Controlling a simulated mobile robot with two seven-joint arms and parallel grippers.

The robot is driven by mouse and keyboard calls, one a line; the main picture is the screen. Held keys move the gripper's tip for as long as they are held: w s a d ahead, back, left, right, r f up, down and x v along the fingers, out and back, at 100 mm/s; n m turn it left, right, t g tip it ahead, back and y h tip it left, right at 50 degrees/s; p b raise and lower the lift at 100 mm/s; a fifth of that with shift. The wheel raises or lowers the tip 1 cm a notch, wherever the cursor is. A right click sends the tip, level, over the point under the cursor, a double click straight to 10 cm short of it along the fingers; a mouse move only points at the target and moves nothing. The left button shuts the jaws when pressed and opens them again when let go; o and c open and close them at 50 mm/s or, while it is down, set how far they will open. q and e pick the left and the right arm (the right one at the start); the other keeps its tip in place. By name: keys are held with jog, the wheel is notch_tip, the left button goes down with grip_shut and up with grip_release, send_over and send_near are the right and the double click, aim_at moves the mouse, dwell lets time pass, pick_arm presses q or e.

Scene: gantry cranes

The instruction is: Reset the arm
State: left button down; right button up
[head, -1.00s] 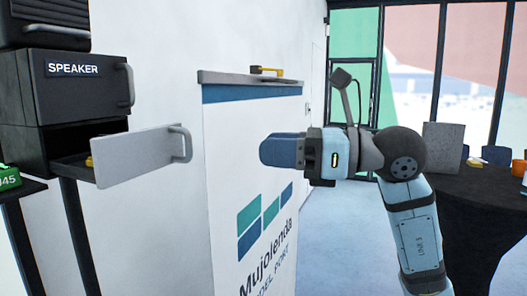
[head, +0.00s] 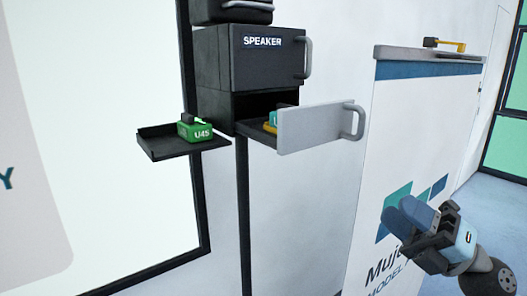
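My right gripper (head: 402,217) is at the lower right in the head view, in front of the white lectern-like stand. Its blue-grey fingers point left and lie close together in the picture. No object shows in them, but I cannot tell whether they are open or shut. My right arm (head: 490,274) comes in from the lower right corner, only partly in view. My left gripper is not in view.
A black cabinet (head: 245,65) labelled SPEAKER has an open drawer with a grey front (head: 315,128) and small items inside. A green U45 block (head: 196,130) sits on a black shelf (head: 160,148). The white stand (head: 400,130) is right.

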notch_tip(320, 180, down, 24)
jog(key=d+m+t+h+p, duration=0.2)
jog(key=m+t+h, duration=0.6)
jog(key=m+h, duration=1.15)
jog(key=s+a+f+m+g, duration=0.2)
jog(key=s+f+m+g, duration=0.2)
jog(key=f, duration=0.7)
jog(key=s+a+f+m+g+y+p, duration=0.1)
jog(key=s+f+m+g, duration=0.3)
jog(key=s+f+m, duration=0.4)
jog(key=s+a+f, duration=0.1)
jog(key=s+f, duration=0.2)
jog(key=f, duration=0.1)
jog(key=shift+s+a+f+m+g, duration=0.15)
jog(key=shift+s+f+m+g, duration=0.15)
jog(key=shift+s+m, duration=0.1)
jog(key=shift+r, duration=0.1)
